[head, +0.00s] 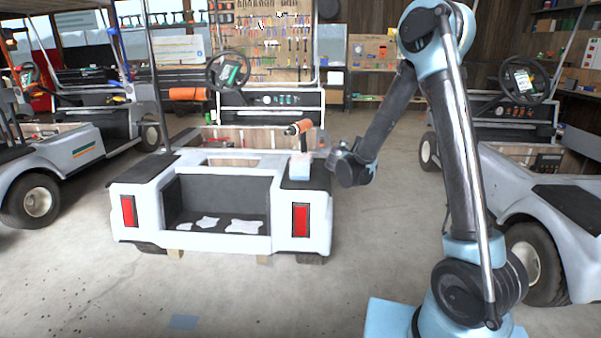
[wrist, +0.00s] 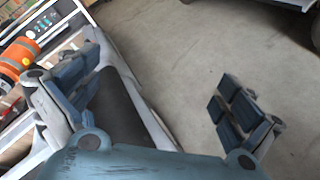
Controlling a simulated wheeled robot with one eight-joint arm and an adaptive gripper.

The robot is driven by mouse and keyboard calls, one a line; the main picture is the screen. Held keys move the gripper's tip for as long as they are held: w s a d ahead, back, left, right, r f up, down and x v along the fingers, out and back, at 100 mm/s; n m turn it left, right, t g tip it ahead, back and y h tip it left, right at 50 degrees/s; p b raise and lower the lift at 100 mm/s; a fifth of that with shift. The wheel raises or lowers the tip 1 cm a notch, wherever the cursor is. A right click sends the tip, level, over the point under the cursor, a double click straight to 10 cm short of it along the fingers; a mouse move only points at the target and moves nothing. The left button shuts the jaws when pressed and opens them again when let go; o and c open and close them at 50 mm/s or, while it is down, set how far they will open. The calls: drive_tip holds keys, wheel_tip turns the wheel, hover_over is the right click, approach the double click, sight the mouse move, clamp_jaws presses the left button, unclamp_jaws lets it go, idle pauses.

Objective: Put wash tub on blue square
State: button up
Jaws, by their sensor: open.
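I cannot make out a wash tub for certain in either view. My gripper (head: 338,160) is beside the right rear corner of the white cart (head: 150,205). In the wrist view my gripper (wrist: 160,92) has its fingers wide apart, with nothing held between them. The cart's dark corner and bare floor show behind the fingers.
White rags (head: 245,227) lie in the cart's rear bay. Another cart (head: 555,190) stands at right. Floor in front is clear.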

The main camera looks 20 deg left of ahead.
drive_tip(key=s+a+f+n+t+y, duration=0.25)
drive_tip(key=a+f+n, duration=0.35)
drive_tip(key=a, duration=0.6)
drive_tip(key=s+a+f+n+t+y, duration=0.15)
drive_tip(key=a+f+n+y, duration=0.35)
drive_tip(key=a, duration=0.7)
drive_tip(key=h, duration=0.1)
approach(301, 160)
drive_tip(key=shift+n+g, duration=0.4)
drive_tip(key=x, duration=0.4)
drive_tip(key=shift+r, duration=0.25)
drive_tip(key=shift+c, duration=0.2)
drive_tip(key=shift+h, duration=0.25)
drive_tip(key=c, duration=1.4)
